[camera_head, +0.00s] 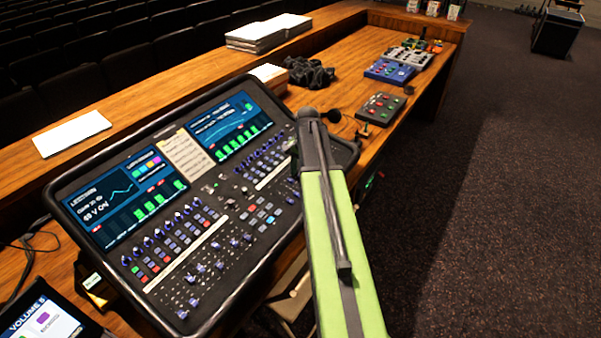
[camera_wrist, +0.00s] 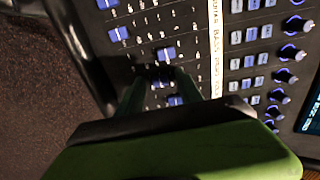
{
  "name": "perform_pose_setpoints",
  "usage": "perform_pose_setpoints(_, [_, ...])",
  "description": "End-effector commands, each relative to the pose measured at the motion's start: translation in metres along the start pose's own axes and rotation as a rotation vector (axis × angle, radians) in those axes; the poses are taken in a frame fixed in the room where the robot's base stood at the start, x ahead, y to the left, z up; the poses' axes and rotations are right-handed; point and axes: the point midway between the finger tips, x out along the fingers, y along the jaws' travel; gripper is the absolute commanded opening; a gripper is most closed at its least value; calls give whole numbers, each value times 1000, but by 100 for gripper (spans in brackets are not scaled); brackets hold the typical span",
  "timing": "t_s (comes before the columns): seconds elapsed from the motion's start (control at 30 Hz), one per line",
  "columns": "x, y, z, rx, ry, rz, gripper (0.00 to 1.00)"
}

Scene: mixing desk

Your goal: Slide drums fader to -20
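The mixing desk (camera_head: 215,215) stands on the wooden counter. Its blue-capped faders show at its near side in the head view. In the wrist view, one fader cap (camera_wrist: 166,54) lies just beyond my fingertips and another (camera_wrist: 175,99) is partly beside the right finger. My gripper (camera_wrist: 159,74) points down at the fader area, its two green fingers apart, with a dark and blue fader cap between the tips. I cannot tell whether they touch it. A white label strip (camera_wrist: 216,45) runs beside the faders; I cannot make out which is drums. In the head view my arm hides the gripper.
Rows of knobs (camera_wrist: 288,52) and small buttons lie right of the label strip in the wrist view. Small control boxes (camera_head: 381,107) stand farther along the counter. A tablet (camera_head: 42,312) is at lower left. Open carpet (camera_head: 490,200) lies to the right.

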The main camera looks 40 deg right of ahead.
Motion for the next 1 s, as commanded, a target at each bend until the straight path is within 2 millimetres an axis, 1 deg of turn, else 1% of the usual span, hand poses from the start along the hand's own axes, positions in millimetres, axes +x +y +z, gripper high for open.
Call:
perform_pose_setpoints(0.3, [-1, 0, 0, 0, 0, 0, 44])
perform_pose_setpoints(0.37, [-4, 0, 0, 0, 0, 0, 44])
perform_pose_setpoints(0.47, [-14, -1, 0, 0, 1, 0, 44])
perform_pose_setpoints(0.57, [-31, -1, 0, 0, 0, 0, 44])
perform_pose_setpoints(0.67, [-53, -1, 0, 0, 0, 0, 44])
perform_pose_setpoints(1.0, [-132, -1, 0, 0, 0, 0, 44])
